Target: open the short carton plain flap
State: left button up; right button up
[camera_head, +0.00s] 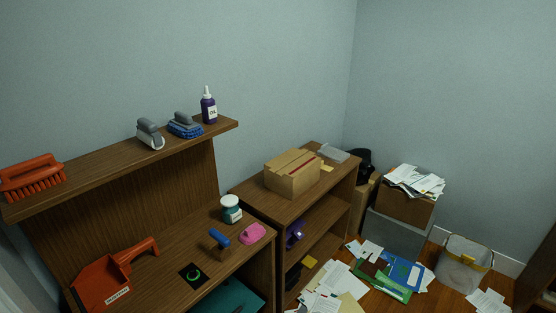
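A small brown cardboard carton (292,174) sits on top of the low brown bookcase right of the middle. Its top looks closed, with a lighter strip running along it. I cannot tell its separate flaps apart at this distance. Neither my left nor my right gripper shows in the head view.
A clear tray (334,153) lies behind the carton on the bookcase top (256,193). The left desk holds a red dustpan (102,283), a teal-labelled jar (231,209), a blue-handled stamp (220,241) and a pink item (252,233). Papers (325,290) and a bin (463,264) clutter the floor.

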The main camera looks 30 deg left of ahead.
aim_at(279, 162)
jog(key=i+l+u, duration=0.1)
jog(key=i+u, duration=0.3)
jog(key=i+l+u, duration=0.25)
jog(key=i+u, duration=0.15)
jog(key=i+l+u, duration=0.65)
jog(key=u, duration=0.2)
jog(key=l, duration=0.1)
